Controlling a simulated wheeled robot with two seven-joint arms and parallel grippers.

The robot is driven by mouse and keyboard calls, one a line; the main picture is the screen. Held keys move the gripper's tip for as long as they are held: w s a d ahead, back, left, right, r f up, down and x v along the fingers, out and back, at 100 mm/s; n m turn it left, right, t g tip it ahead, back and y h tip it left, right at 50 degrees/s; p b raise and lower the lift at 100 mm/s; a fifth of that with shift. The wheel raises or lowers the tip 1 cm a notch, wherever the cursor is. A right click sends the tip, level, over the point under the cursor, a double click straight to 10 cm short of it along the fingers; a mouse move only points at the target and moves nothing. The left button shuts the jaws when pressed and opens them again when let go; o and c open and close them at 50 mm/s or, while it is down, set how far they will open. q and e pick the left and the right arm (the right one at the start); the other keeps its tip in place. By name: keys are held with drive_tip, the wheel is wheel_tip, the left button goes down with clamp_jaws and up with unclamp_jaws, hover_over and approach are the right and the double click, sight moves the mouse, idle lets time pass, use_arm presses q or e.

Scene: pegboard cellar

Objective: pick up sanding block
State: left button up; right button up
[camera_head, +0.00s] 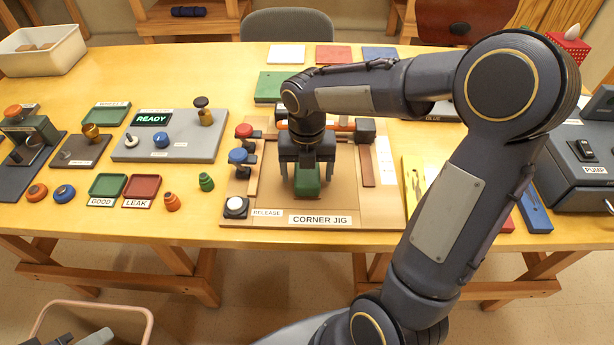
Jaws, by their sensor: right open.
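A green block (307,186), which looks to be the sanding block, sits on the tan board of the corner jig (370,215). My right gripper (307,176) points down over it, with its two fingers apart on the block's left and right sides. The gripper is open; whether a finger touches the block cannot be told. The gripper body hides the block's upper back part. My left gripper is not in view.
The jig has a red knob (243,131), a blue knob (237,156) and a white release button (236,206). A grey READY panel (215,150) stands left of it. A yellow strip (412,182) and a pump box (585,150) are to the right.

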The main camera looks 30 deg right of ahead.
drive_tip(key=shift+f, duration=0.15)
drive_tip(key=c, duration=1.1)
drive_tip(key=shift+r, duration=0.65)
drive_tip(key=w+a+r+p, duration=0.1)
drive_tip(key=w+a+r, duration=0.1)
drive_tip(key=a+r, duration=0.4)
drive_tip(key=w+a+r, duration=0.2)
drive_tip(key=a+r, duration=0.3)
drive_tip(key=a, duration=0.2)
drive_tip(key=shift+w+r+p, duration=0.35)
drive_tip(key=shift+w, duration=0.05)
drive_tip(key=shift+a, duration=0.1)
